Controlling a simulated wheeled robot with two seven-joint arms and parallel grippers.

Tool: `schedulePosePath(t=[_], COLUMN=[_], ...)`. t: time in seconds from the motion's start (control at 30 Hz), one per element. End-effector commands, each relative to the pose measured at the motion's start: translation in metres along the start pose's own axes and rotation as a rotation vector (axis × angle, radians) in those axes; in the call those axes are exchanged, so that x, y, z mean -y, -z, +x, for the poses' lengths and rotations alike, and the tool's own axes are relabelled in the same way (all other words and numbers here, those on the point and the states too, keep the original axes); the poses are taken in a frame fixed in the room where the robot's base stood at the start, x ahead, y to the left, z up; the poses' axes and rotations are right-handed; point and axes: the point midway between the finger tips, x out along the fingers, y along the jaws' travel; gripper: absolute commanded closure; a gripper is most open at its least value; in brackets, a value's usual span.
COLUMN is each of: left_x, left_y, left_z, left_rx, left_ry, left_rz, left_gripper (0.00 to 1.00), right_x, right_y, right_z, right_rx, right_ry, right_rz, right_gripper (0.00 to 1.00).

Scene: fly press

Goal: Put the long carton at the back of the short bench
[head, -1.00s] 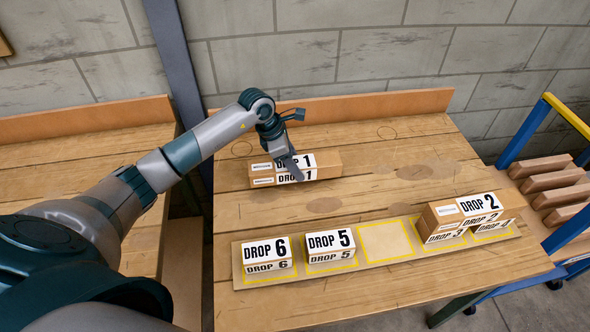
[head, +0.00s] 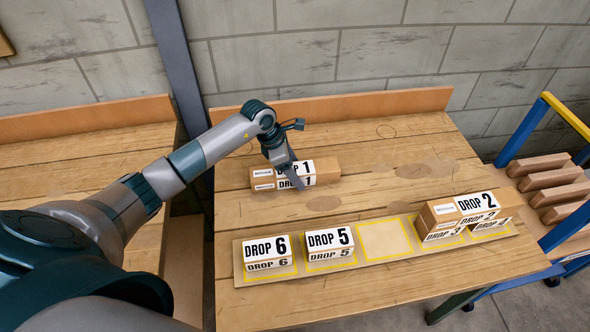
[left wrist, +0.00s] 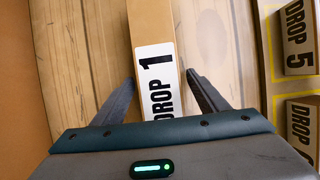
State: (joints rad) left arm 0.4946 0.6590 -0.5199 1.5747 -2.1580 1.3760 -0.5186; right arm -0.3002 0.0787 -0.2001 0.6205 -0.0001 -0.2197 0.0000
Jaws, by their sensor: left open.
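A long brown carton (head: 328,171) with white DROP 1 labels lies on the wooden bench (head: 420,150), behind the yellow-marked strip and apart from the back board. It also shows in the left wrist view (left wrist: 152,25). My left gripper (head: 294,178) is open over the carton's labelled part. In the left wrist view, its two fingers (left wrist: 161,80) stand on either side of the carton, with a visible gap at the right finger. The left finger is close to the carton; contact cannot be told. My right gripper is out of view.
The front strip (head: 385,240) bears DROP 6 (head: 267,248) and DROP 5 (head: 330,240) boxes. A DROP 2 carton (head: 462,206) lies on DROP 3 and DROP 4 boxes. The back board (head: 370,103) edges the bench. A blue and yellow rack (head: 540,115) stands right.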

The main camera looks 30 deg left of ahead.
Motion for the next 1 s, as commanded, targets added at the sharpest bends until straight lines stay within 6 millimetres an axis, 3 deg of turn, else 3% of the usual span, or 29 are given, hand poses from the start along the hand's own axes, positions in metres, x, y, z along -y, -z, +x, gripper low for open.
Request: schedulePosePath(t=[0.2, 0.37, 0.8, 1.0], left_x=[0.000, -0.001, -0.001, -0.001], left_y=[-0.001, 0.000, 0.000, 0.000], left_z=[-0.003, -0.017, -0.090, -0.114], left_rx=[0.001, 0.001, 0.001, 0.001], left_ry=[-0.001, -0.002, -0.004, -0.001], left_rz=[0.000, 0.001, 0.001, 0.000], left_gripper=[0.33, 0.33, 0.33, 0.33], right_x=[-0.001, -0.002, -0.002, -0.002], right_y=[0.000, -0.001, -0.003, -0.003], right_z=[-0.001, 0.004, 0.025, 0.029], right_rx=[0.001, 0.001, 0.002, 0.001], right_ry=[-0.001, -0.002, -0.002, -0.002], right_rz=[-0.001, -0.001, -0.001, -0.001], right_gripper=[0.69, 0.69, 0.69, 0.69])
